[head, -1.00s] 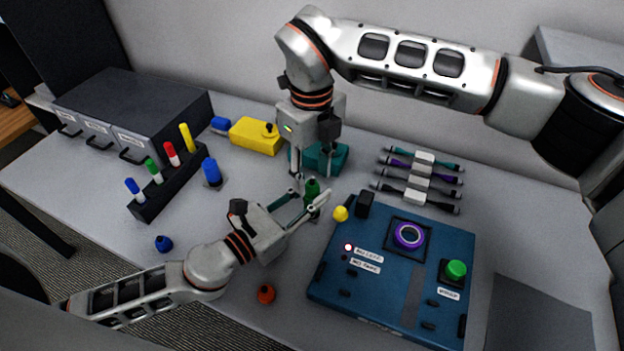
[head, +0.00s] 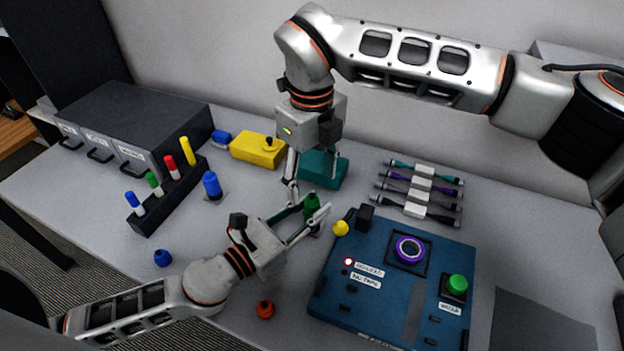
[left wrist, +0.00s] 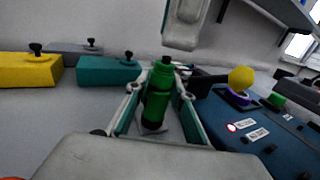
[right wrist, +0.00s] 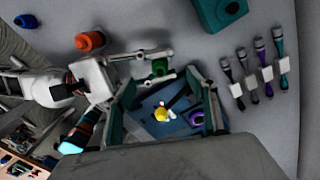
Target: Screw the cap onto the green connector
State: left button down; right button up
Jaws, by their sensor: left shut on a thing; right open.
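The green connector (head: 312,203) stands upright on the table, left of the blue panel. In the left wrist view, the green connector (left wrist: 157,100) has a wider collar and a narrower top with a dark tip. The green top looks like a cap seated on the body; how tight it is I cannot tell. My left gripper (head: 311,208) is shut around the connector from the side. My right gripper (head: 313,182) points down above it, open and empty, its fingers apart. The right wrist view shows the connector's green round top (right wrist: 160,67) between the left fingers.
A blue panel (head: 385,300) with a yellow-knobbed lever (head: 341,228) is close on the right. A teal box (head: 322,169) and yellow box (head: 257,150) stand behind. A blue connector (head: 212,186), blue cap (head: 163,258) and orange cap (head: 265,309) are around the left arm.

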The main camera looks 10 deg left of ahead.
notch_tip(320, 180, up, 11)
dwell(0.4)
jog(key=shift+r, duration=0.1)
pick_arm(q)
jog(key=c, duration=1.7)
grip_release()
jog(key=shift+v, duration=6)
